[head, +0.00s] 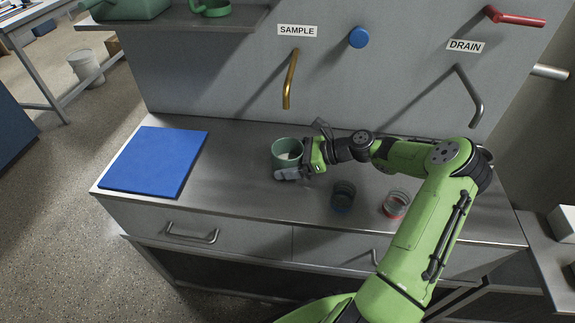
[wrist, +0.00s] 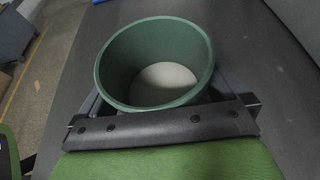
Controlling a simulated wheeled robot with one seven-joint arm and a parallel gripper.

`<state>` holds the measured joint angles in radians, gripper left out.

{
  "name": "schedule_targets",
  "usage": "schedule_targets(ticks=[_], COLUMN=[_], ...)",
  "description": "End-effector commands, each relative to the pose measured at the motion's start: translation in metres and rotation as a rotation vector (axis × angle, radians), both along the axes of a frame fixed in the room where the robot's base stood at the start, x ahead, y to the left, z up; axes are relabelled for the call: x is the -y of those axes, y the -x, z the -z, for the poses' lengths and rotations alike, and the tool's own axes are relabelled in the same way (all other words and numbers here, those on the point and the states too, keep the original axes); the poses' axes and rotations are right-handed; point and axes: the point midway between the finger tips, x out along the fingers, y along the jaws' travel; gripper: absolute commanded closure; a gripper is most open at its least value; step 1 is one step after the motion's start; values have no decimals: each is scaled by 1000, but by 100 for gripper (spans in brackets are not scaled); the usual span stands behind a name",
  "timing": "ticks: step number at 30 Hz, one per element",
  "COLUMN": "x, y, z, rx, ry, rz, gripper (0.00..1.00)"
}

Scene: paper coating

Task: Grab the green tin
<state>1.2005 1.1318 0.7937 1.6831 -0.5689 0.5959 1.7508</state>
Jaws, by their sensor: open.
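The green tin (head: 287,150) stands upright on the grey metal counter, below the brass sample tap. It is open at the top, and a pale bottom or content shows inside. In the wrist view the tin (wrist: 112,70) fills the middle, right in front of my gripper's dark bar. My gripper (head: 290,172) reaches it from the right, its jaws open with a finger on the near side of the tin. In the wrist view the finger parts of my gripper (wrist: 160,95) show on both sides of the tin. Whether they touch it I cannot tell.
A blue mat (head: 153,162) lies on the counter's left. A dark blue-toned jar (head: 343,196) and a red-toned jar (head: 396,205) stand right of the tin, near my arm. The brass tap (head: 291,80) and grey drain tap (head: 470,95) hang from the back panel. The counter between mat and tin is clear.

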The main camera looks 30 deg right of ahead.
Motion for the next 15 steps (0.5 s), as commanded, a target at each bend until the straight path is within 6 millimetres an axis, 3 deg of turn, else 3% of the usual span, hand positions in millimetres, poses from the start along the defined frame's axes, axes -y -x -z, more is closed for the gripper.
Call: schedule_targets(ticks=[6, 15], x=[-1, -1], y=[-1, -1], z=[-1, -1], rx=[0, 1], ry=[1, 1], rz=[2, 1], gripper=[0, 46])
